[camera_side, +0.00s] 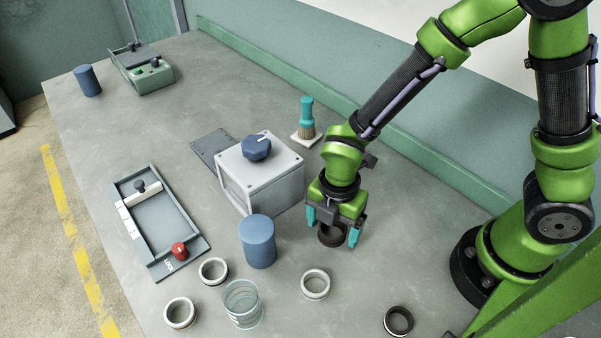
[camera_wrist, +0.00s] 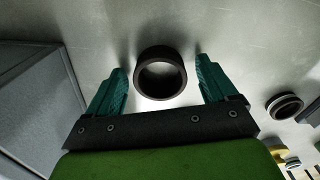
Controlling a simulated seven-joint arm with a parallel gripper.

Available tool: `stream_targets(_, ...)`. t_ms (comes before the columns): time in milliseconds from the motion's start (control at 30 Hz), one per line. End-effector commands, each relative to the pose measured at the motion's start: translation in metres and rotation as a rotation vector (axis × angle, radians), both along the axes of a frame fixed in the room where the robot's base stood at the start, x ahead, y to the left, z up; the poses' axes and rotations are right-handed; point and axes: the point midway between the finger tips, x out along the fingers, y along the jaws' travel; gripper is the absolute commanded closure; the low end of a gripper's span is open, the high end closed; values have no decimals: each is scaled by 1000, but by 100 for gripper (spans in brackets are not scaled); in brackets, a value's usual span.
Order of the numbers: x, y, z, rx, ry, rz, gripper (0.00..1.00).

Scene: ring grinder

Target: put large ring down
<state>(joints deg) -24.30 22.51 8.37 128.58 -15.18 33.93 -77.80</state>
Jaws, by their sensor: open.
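A dark ring (camera_side: 331,234) stands on the grey table below my gripper (camera_side: 333,232), to the right of the grey box. In the wrist view the dark ring (camera_wrist: 161,74) lies between the two teal fingers of my gripper (camera_wrist: 162,80), with a clear gap on both sides. My gripper is open and points down. Another dark ring with a light band (camera_side: 398,321) lies at the front right; it also shows in the wrist view (camera_wrist: 284,106). Pale rings lie at the front: one (camera_side: 315,284) nearer my gripper, two (camera_side: 214,271) (camera_side: 180,313) farther left.
A grey box with a blue knob (camera_side: 262,175) stands close left of my gripper. A blue cylinder (camera_side: 257,242) and a clear glass (camera_side: 243,303) stand in front. A brush (camera_side: 306,119) stands behind. A tray with a red knob (camera_side: 160,223) lies left.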

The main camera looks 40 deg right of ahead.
Motion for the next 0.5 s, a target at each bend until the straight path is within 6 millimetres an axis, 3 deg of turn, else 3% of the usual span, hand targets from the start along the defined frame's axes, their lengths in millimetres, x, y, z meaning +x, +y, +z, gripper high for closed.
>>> stream_targets(167,1,0,15,2,-4,-2,14)
stream_targets(500,1,0,86,3,-6,-2,14)
